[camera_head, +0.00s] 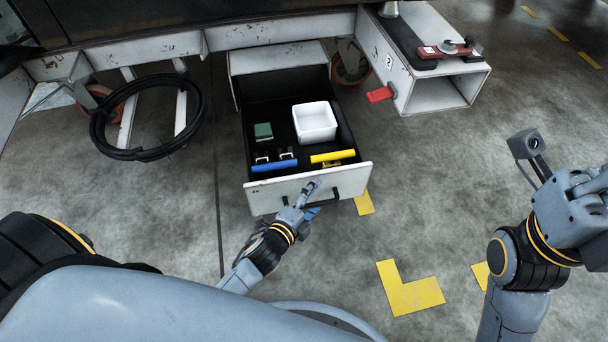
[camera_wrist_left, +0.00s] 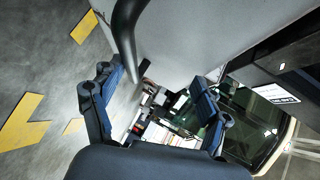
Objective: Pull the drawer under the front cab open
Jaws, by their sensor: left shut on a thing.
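The drawer (camera_head: 268,198) under the front cab is pulled well out, its white front towards me and its dark inside showing. A black bar handle (camera_head: 345,198) runs along its front; it also shows in the left wrist view (camera_wrist_left: 126,40). My left gripper (camera_head: 312,199) is at the drawer front, shut on the handle. My right gripper (camera_head: 588,190) is at the right edge, away from the drawer and partly cut off.
In the drawer lie a white bin (camera_head: 314,122), a green block (camera_head: 263,131), a blue-handled item (camera_head: 274,165) and a yellow-handled item (camera_head: 333,156). A black hose coil (camera_head: 148,153) hangs at left. A white box frame (camera_head: 440,90) stands at right. The floor in front is clear.

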